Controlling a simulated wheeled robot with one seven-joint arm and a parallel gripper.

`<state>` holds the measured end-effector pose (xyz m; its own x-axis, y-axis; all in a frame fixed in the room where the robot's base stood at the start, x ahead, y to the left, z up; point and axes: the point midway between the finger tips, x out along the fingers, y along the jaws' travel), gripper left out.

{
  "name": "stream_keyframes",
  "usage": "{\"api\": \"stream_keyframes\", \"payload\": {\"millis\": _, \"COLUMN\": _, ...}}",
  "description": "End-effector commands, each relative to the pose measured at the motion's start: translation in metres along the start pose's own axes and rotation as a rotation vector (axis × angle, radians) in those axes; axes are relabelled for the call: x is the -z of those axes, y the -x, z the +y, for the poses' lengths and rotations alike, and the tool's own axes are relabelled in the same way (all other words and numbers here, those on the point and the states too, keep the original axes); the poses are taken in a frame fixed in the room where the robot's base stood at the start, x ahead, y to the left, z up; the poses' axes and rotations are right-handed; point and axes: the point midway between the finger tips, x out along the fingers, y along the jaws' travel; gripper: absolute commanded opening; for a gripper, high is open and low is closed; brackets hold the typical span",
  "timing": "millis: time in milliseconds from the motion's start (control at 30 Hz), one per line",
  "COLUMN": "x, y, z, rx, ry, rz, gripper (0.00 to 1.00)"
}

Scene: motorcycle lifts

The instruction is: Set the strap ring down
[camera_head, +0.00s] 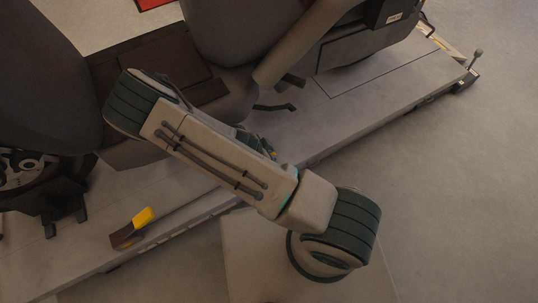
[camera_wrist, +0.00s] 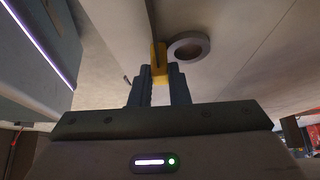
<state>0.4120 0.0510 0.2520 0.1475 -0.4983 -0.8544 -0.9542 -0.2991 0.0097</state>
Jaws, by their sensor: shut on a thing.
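My gripper (camera_wrist: 160,76) points away from the wrist camera, with its two blue-grey fingers shut on the yellow tab of the strap ring (camera_wrist: 158,60). A round grey ring shows just right of the tab, near the fingertips. I cannot tell whether anything touches the ring from below. In the head view my arm hides most of the gripper. Only a small blue and yellow bit shows beside the arm, over the edge of the pale lift platform (camera_head: 360,95).
A dark grey motorcycle (camera_head: 225,30) stands on the lift platform. A brown and yellow wedge-like piece (camera_head: 128,232) sits near the platform's front edge at the left. A small lever (camera_head: 476,58) stands at the platform's right end. The floor at the right is clear.

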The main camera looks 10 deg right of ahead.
Motion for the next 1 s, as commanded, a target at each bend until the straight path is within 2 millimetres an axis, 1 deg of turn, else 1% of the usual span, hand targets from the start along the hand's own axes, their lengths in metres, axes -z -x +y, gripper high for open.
{"api": "stream_keyframes", "payload": {"millis": 167, "x": -0.001, "y": -0.002, "z": 0.0, "rx": 0.0, "ry": 0.0, "rz": 0.0, "gripper": 0.0}}
{"api": "stream_keyframes", "payload": {"millis": 200, "x": -0.001, "y": -0.002, "z": 0.0, "rx": 0.0, "ry": 0.001, "rz": 0.0, "gripper": 0.18}}
{"api": "stream_keyframes", "payload": {"millis": 267, "x": -0.001, "y": -0.001, "z": 0.0, "rx": 0.0, "ry": 0.001, "rz": 0.0, "gripper": 0.35}}
{"api": "stream_keyframes", "payload": {"millis": 300, "x": -0.001, "y": -0.001, "z": 0.0, "rx": 0.0, "ry": 0.001, "rz": 0.0, "gripper": 0.37}}
{"api": "stream_keyframes", "payload": {"millis": 567, "x": 0.0, "y": -0.001, "z": 0.0, "rx": 0.0, "ry": 0.001, "rz": 0.0, "gripper": 0.37}}
{"api": "stream_keyframes", "payload": {"millis": 667, "x": 0.001, "y": 0.005, "z": 0.0, "rx": 0.001, "ry": 0.0, "rz": -0.001, "gripper": 0.37}}
{"api": "stream_keyframes", "payload": {"millis": 767, "x": 0.002, "y": 0.021, "z": 0.0, "rx": 0.003, "ry": 0.0, "rz": -0.001, "gripper": 0.37}}
{"api": "stream_keyframes", "payload": {"millis": 1000, "x": 0.002, "y": 0.075, "z": -0.001, "rx": 0.004, "ry": 0.001, "rz": -0.002, "gripper": 0.37}}
